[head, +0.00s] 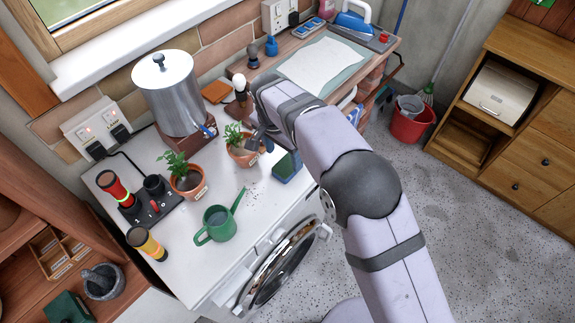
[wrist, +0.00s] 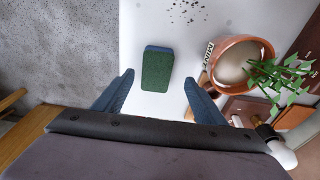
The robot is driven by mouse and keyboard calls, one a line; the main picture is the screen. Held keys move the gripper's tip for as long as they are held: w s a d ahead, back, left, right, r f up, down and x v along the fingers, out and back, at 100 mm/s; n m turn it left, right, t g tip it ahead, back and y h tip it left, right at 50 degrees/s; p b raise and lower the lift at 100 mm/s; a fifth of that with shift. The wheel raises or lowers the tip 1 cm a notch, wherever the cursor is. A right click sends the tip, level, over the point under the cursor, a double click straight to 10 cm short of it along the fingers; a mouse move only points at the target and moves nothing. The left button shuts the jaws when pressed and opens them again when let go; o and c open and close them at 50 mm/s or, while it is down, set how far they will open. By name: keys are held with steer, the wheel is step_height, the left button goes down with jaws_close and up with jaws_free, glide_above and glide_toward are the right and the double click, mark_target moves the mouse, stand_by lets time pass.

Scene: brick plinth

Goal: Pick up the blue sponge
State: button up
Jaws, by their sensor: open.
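The blue sponge (head: 287,167) lies on the white top near its front edge, right of the potted plants. It has a green face on top and a blue side. In the wrist view the sponge (wrist: 156,70) lies ahead of and between the fingertips, with its green face towards me. My gripper (wrist: 158,78) is open and empty, with one blue finger on each side of the sponge's line. In the head view my gripper (head: 262,143) is just up and left of the sponge, partly hidden by my wrist.
A potted plant (head: 243,152) stands close beside my gripper; it also shows at right in the wrist view (wrist: 238,62). Another potted plant (head: 187,182), a green watering can (head: 218,224) and a metal urn (head: 172,95) stand to the left. The white top (head: 265,205) has free room in front.

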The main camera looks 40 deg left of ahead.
mark_target(287, 165)
steer(key=shift+w+d+f+p, duration=0.1)
steer(key=shift+w+f+p, duration=0.05)
steer(key=shift+f+p, duration=0.4)
steer(key=shift+w+d+f+p, duration=0.15)
steer(key=shift+f+p, duration=0.15)
steer(key=shift+f, duration=0.4)
steer(key=shift+w+d+f+p, duration=0.1)
steer(key=shift+f+p, duration=0.35)
steer(key=shift+f, duration=0.15)
steer(key=shift+w+f, duration=0.1)
steer(key=shift+f, duration=0.65)
steer(key=c, duration=1.1)
